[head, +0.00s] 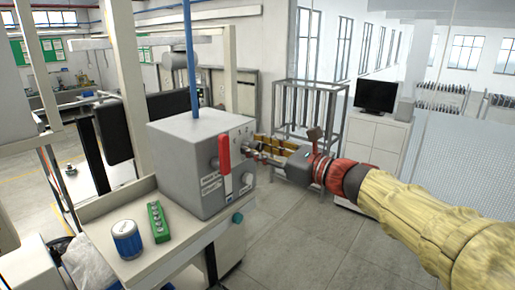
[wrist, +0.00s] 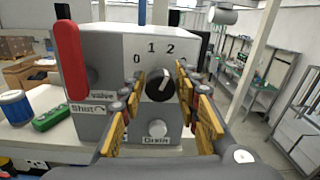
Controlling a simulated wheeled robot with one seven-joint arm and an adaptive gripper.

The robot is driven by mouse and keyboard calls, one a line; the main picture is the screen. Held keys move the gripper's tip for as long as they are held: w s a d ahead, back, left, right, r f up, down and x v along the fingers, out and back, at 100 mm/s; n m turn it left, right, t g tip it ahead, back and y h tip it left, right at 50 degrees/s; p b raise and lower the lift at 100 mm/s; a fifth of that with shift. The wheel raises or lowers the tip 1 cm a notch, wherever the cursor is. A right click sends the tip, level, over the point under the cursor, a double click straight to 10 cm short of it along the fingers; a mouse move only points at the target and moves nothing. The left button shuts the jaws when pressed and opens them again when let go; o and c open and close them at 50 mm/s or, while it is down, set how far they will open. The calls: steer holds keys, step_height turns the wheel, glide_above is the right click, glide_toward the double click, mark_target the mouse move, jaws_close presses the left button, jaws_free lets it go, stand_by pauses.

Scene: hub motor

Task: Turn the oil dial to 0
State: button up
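The oil dial (wrist: 157,87) is a round black knob on the front of a grey box (head: 184,165). The marks 0, 1 and 2 curve above it, and its white pointer line leans up and to the right, toward the 2 side. My gripper (wrist: 161,76) has its yellow-padded fingers spread on the left and right of the dial. I cannot tell whether either finger touches it. In the head view my gripper (head: 257,146) is at the box's front face, and the dial is hard to make out there.
A red lever (head: 224,154) stands left of the dial, above a "Shut" label. A round light button (wrist: 157,129) sits below the dial. A blue can (head: 126,240) and a green block (head: 158,222) rest on the bench. Open floor lies right of the box.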

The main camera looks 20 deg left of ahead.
steer(key=c, duration=0.6)
steer(key=shift+c, duration=0.7)
steer(key=shift+f+n+b, duration=0.1)
steer(key=shift+n+b, duration=0.2)
steer(key=shift+b, duration=0.4)
steer(key=n+b, duration=0.1)
steer(key=b, duration=0.1)
steer(key=n+b, duration=0.1)
steer(key=b, duration=0.2)
steer(key=shift+f+n, duration=0.25)
steer(key=shift+n, duration=0.05)
steer(key=n+b, duration=0.2)
steer(key=b, duration=0.3)
steer(key=shift+n, duration=0.4)
steer(key=n+b, duration=0.6)
steer(key=b, duration=0.3)
steer(key=n+b, duration=0.3)
steer(key=n, duration=0.1)
steer(key=shift+s+r+y+b, duration=0.1)
steer(key=shift+r+y+b, duration=0.05)
steer(key=shift+y+b, duration=0.15)
